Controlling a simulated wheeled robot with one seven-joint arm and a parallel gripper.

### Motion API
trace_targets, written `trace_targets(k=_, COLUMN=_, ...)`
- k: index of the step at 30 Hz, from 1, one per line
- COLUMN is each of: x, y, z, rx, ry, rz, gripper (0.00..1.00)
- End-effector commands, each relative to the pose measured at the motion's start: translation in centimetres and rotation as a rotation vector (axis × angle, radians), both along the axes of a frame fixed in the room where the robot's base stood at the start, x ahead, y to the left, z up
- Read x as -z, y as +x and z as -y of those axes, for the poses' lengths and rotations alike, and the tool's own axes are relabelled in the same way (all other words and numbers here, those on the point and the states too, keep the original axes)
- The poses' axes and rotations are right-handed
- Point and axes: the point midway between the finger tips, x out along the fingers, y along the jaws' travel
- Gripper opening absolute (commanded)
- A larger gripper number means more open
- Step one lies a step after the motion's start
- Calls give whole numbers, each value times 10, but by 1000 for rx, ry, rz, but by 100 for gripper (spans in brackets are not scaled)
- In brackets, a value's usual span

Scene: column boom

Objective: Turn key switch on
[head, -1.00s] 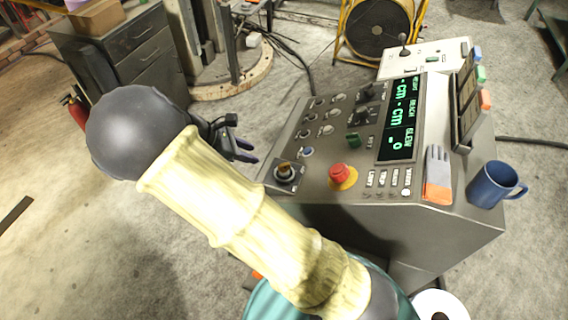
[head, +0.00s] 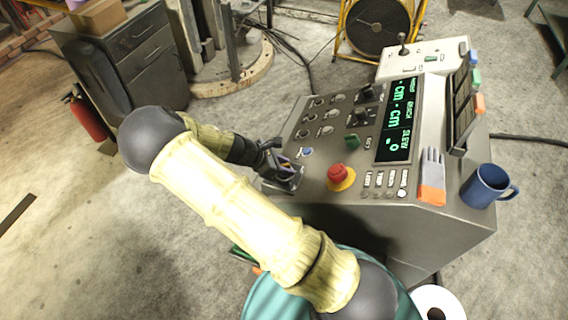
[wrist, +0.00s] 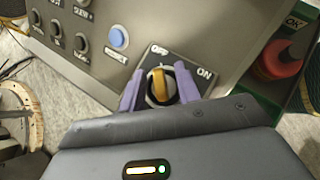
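The key switch (wrist: 160,86) has a yellow handle on a dark round base, set in a dark plate marked OFF and ON. In the wrist view its handle stands roughly upright, nearer the OFF mark than the ON mark at the right. My gripper (wrist: 158,82) has its purple fingers on either side of the switch, open, with gaps beside the handle. Whether either finger touches it I cannot tell. In the head view my gripper (head: 283,168) is over the console's near left corner and mostly hides the switch.
A blue button (wrist: 118,36) sits close to the switch. A red mushroom button (head: 338,174) stands to its right on the console (head: 320,195). A glove (head: 432,175) and a blue mug (head: 487,186) are at the console's right side.

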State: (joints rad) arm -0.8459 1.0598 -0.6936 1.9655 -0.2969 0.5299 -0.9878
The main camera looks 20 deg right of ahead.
Motion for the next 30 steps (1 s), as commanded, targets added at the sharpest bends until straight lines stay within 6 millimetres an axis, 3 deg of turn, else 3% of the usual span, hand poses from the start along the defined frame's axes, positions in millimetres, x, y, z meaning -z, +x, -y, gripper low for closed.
trace_targets(k=5, x=0, y=0, z=0, rx=0, ry=0, rz=0, gripper=33)
trace_targets(k=11, x=0, y=0, z=0, rx=0, ry=0, rz=0, gripper=0)
trace_targets(k=22, x=-1, y=1, z=0, rx=22, ry=0, rz=1, gripper=0)
trace_targets(k=30, x=-1, y=2, z=0, rx=131, ry=1, rz=1, gripper=0)
